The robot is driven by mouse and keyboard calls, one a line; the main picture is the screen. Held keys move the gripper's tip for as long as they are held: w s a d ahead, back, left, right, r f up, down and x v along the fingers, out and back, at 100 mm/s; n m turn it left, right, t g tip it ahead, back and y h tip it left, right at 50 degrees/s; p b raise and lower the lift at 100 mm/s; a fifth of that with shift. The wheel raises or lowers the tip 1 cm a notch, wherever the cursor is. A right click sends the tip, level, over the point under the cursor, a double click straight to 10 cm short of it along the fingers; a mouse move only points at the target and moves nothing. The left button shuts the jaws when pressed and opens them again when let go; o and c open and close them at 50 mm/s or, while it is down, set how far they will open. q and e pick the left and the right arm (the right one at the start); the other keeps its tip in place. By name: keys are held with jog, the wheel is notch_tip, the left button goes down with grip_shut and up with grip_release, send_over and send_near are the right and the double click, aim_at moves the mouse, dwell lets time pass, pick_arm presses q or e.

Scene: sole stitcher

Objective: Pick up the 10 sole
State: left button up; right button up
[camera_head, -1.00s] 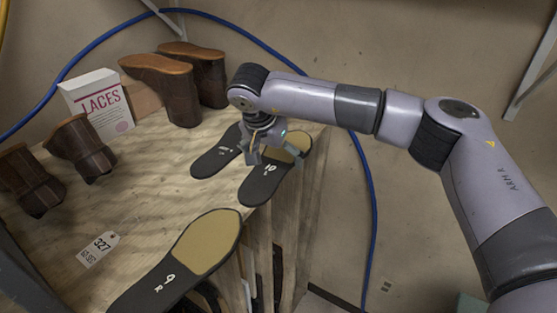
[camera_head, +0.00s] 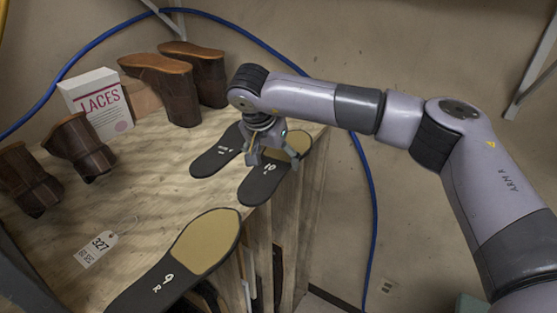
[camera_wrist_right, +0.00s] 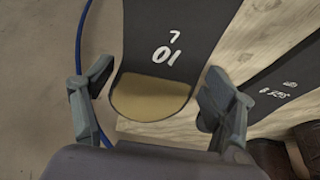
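The 10 sole (camera_head: 262,188) is black with a tan heel pad and white marking. It lies at the table's right edge, its heel end under my right gripper (camera_head: 271,161). In the right wrist view the sole (camera_wrist_right: 170,35) is marked "10 L", and its tan end points toward my right gripper (camera_wrist_right: 158,78). That gripper is open, with one finger on each side of the sole and gaps between. Part of the heel pad is hidden by the gripper in the head view. My left gripper is not in view.
A second dark sole (camera_head: 213,158) lies just left, and a 9 sole (camera_head: 170,277) lies in front. Brown boots (camera_head: 180,100), a laces box (camera_head: 97,97) and a 327 tag (camera_head: 98,246) are on the wooden table (camera_head: 150,190). A blue hose (camera_head: 371,220) hangs behind.

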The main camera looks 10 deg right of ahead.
jog(key=shift+f, duration=0.1)
jog(key=c, duration=0.9)
jog(key=shift+s, duration=0.1)
jog(key=shift+c, duration=0.2)
